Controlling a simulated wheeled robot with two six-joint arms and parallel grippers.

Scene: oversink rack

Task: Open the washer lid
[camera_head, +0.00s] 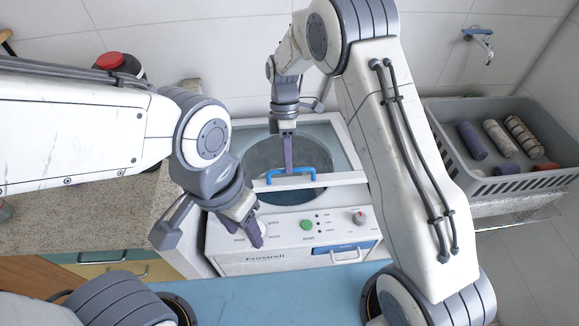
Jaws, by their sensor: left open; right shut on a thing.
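The white top-loading washer (290,262) stands in the middle, with a round drum opening in its top. Its see-through lid (350,178) has a white front bar and a blue handle (307,170). The bar crosses over the opening, with part of the drum showing below it, so the lid looks partly raised. My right gripper (289,165) points down from above and is shut on the blue handle. My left gripper (250,232) is open and empty above the washer's control panel, left of the green button; its fingers overlap in this view.
A grey basket (470,165) with several rolled towels stands on the right. A speckled counter (105,215) with drawers is on the left. A dark jar with a red lid (118,64) stands at its back. A wall tap (480,38) is at upper right.

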